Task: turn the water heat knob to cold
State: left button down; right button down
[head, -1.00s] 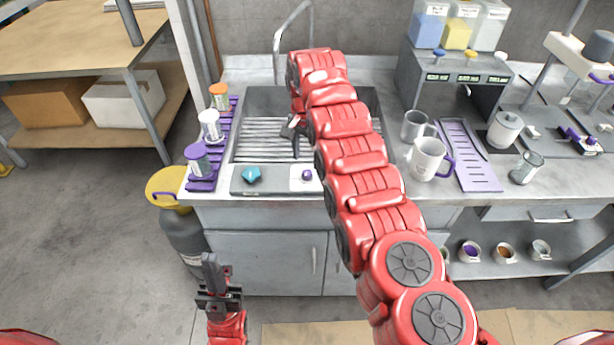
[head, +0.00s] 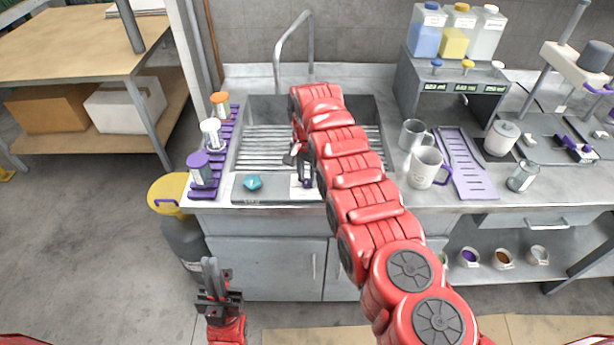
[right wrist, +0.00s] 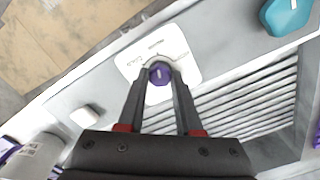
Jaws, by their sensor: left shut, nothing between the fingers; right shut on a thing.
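The water heat knob, a small purple knob (right wrist: 158,74), sits on a white plate (right wrist: 187,66) with printed labels on the sink's front ledge. My right gripper (right wrist: 160,66) is shut on it, one finger on each side, in the right wrist view. The label words are too small to read. My left gripper (head: 211,272) is shut and empty, low in front of the cabinet.
A teal knob (head: 253,183) is on the same ledge, left of the plate. A purple rack (head: 226,135) with several shakers lines the sink's left side. Mugs (head: 425,167) stand right of the sink (head: 250,148). A grey tank with a yellow top (head: 168,190) stands left of the cabinet.

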jog(key=shift+f, duration=0.1)
jog(key=n+b, duration=0.4)
jog(key=shift+f+n, duration=0.15)
jog(key=shift+n, duration=0.15)
jog(key=n+b, duration=0.2)
jog(key=shift+n, duration=0.4)
jog(key=shift+r+n+b, duration=0.25)
jog(key=shift+n+b, duration=0.25)
jog(key=shift+n, duration=1.7)
jog(key=c, duration=0.6)
grip_release()
